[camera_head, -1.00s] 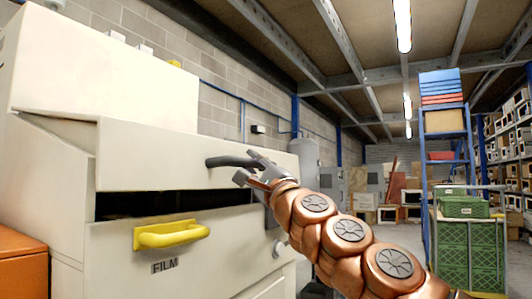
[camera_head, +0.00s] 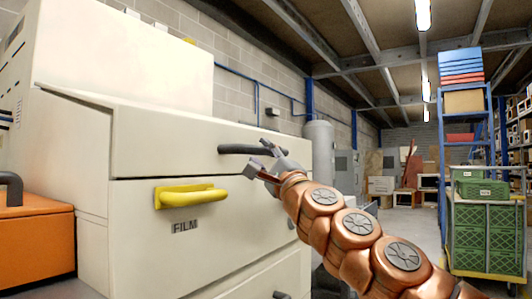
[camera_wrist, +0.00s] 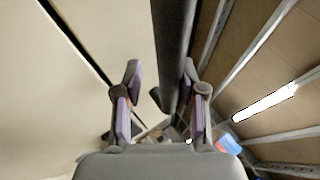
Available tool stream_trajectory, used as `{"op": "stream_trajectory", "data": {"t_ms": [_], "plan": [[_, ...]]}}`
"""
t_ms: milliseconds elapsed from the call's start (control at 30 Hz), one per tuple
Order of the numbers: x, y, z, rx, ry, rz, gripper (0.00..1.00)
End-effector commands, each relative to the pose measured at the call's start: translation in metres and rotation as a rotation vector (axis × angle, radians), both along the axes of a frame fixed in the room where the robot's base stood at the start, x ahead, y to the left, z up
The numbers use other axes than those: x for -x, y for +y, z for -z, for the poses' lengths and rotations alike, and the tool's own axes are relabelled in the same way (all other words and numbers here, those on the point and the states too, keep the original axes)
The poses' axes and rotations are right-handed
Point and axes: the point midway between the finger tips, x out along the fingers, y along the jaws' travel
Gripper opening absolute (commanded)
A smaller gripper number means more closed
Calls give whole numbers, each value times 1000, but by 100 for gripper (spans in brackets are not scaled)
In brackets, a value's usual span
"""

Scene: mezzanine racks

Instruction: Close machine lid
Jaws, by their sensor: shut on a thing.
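The machine's lid (camera_head: 165,138) is a cream panel across the top front of the machine body (camera_head: 130,240). It sits down against the body, with only a thin dark seam between them in the head view. A black bar handle (camera_head: 240,149) is on the lid's front. My gripper (camera_head: 263,162) is shut on this handle near its right end. In the wrist view the dark handle (camera_wrist: 172,45) runs between the two fingers of my gripper (camera_wrist: 160,72), and a dark seam line shows to its left. The exact finger contact is not clear.
A yellow handle (camera_head: 190,196) marked FILM sticks out below the lid. An orange box (camera_head: 35,240) stands at the left. A blue rack (camera_head: 447,140) and green crates (camera_head: 482,235) stand at the right. Open floor (camera_head: 405,235) lies between.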

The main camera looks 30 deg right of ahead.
Motion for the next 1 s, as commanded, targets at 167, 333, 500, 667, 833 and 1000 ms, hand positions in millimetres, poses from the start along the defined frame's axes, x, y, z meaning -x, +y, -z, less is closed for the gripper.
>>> {"op": "stream_trajectory", "data": {"t_ms": [167,333,500,667,833,1000], "plan": [[-3,3,4,-1,6,-7,46],[-2,2,2,1,3,-4,48],[-1,1,0,1,1,-1,48],[0,0,-1,2,-1,1,48],[0,-1,-5,3,-1,3,48],[0,-1,-19,4,-1,5,48]]}}
